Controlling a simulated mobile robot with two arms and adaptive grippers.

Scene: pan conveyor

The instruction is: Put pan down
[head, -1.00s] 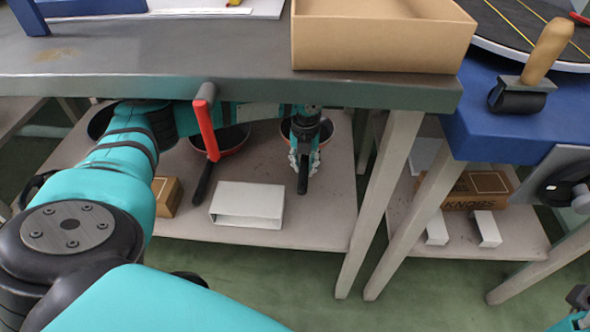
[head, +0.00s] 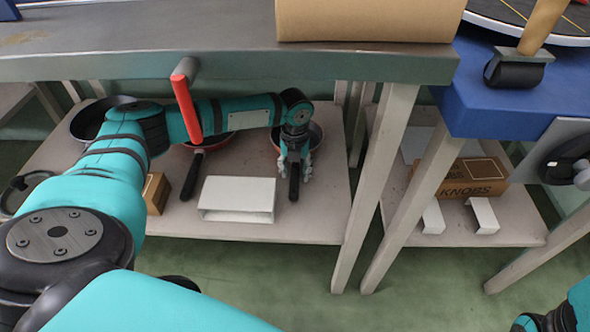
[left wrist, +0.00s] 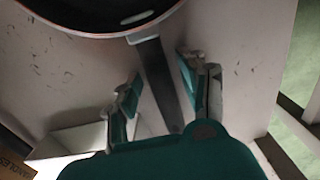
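A pan with a red-brown rim (head: 314,137) rests on the lower shelf (head: 325,215) under the grey table. Its dark handle (head: 294,188) points toward me. My left gripper (head: 294,168) is over this handle, one finger on each side. In the left wrist view the pan (left wrist: 95,18) is at the top, and its handle (left wrist: 160,80) runs down between the spread fingers of the left gripper (left wrist: 160,90), with gaps on both sides. My right gripper (head: 545,322) is only partly seen at the lower right corner; its fingers are unclear.
Another red pan (head: 215,142) and a dark pan (head: 90,122) are on the same shelf. A white box (head: 238,198) and a small brown box (head: 155,192) lie near its front.

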